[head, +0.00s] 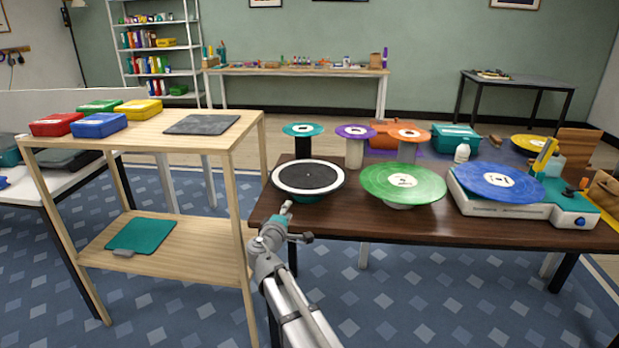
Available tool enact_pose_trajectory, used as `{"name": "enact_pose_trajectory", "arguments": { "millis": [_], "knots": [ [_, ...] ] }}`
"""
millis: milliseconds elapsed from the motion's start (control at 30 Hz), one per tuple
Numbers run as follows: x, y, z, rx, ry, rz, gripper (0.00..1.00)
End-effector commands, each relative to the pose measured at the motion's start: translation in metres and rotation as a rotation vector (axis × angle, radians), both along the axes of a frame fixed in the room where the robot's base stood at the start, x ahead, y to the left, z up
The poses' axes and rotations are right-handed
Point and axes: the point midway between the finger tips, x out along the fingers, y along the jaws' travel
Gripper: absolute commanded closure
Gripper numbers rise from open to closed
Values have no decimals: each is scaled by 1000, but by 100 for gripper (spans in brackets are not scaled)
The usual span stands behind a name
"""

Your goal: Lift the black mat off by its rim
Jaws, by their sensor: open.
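The round black mat (308,175) lies flat on a teal stand (308,199) at the near left corner of the dark wooden table. A white ring runs round its edge, and a small pale spot marks its middle. My gripper (287,207) is just in front of the mat's near left edge, close to the table's front edge. It is open with nothing seen between its fingers. The fingers are small here, and I cannot tell whether they touch the rim.
A green disc (403,184) stands close right of the mat, with a blue disc (499,181) on a white player beyond. Teal (302,130), purple (356,132) and orange (408,134) discs stand on posts behind. A wooden shelf unit (150,130) stands left of the table (350,225).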

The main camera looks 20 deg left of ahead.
Motion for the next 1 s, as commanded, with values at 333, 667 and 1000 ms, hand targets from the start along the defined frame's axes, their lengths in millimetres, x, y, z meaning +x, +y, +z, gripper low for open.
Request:
{"name": "enact_pose_trajectory", "arguments": {
  "millis": [333,667,1000],
  "knots": [
    [33,3,0,1,1,-3,51],
    [78,6,0,1,1,-3,51],
    [87,4,0,1,1,-3,51]
  ]
}}
